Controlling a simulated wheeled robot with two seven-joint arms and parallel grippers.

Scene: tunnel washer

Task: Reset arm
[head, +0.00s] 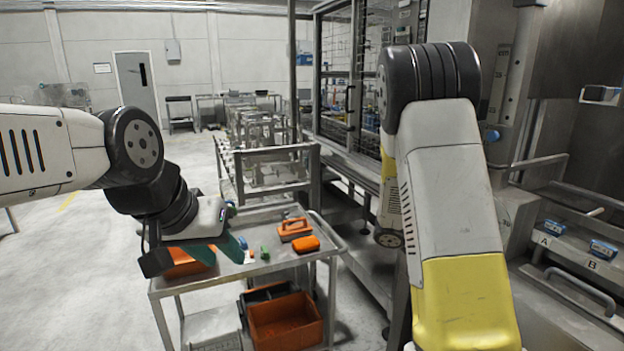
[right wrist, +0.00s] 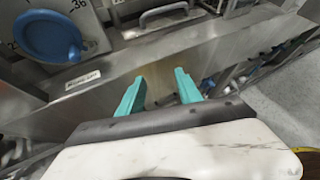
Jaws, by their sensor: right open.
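My left arm comes in from the left in the head view and bends down at a black wrist. Its left gripper (head: 228,262) has teal fingers that look apart, with nothing seen between them. It hangs in front of the cart's near left part, partly hiding an orange bin. My right arm, white and yellow, stands at the right of the head view and reaches down out of the frame. Its gripper is hidden there. In the right wrist view my right gripper (right wrist: 160,84) is open and empty, its teal fingers in front of a metal ledge.
A metal cart (head: 280,262) holds an orange box (head: 305,244), an orange-handled tool (head: 294,229) and small items. An orange bin (head: 285,322) sits below. Machine panels line the right side. A blue knob (right wrist: 48,36) and handle (right wrist: 163,14) are close to my right gripper. Floor left is clear.

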